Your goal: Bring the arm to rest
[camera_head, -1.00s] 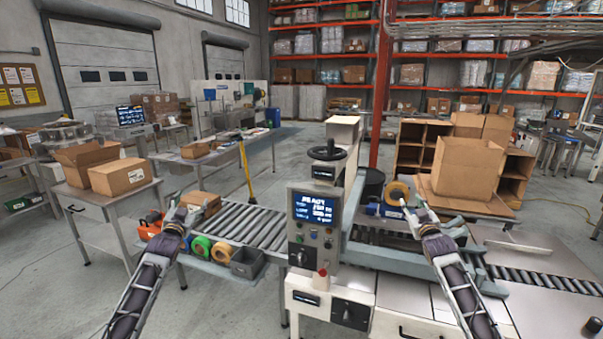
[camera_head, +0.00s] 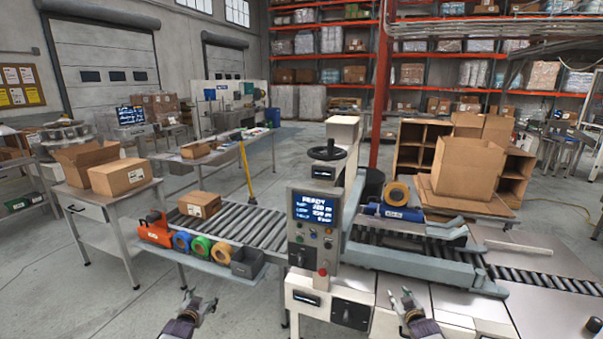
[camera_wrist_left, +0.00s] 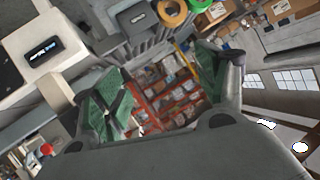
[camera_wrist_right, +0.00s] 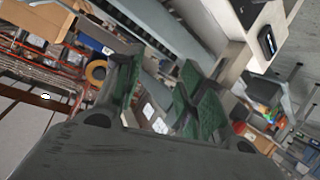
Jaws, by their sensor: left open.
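My left gripper (camera_head: 200,299) is low at the front left of the head view, over bare floor, with its fingers spread and nothing between them. In the left wrist view its green-padded fingers (camera_wrist_left: 160,100) stand apart. My right gripper (camera_head: 402,299) is low in front of the machine's white cabinet front, fingers up and empty. In the right wrist view its green-padded fingers (camera_wrist_right: 160,98) stand apart with nothing between them. Both forearms are mostly below the head view's lower edge.
The control panel (camera_head: 314,222) stands between the grippers. A roller conveyor (camera_head: 245,222) carries a small carton (camera_head: 200,205). A tape roll (camera_head: 396,194) lies at the right. Floor at front left is clear.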

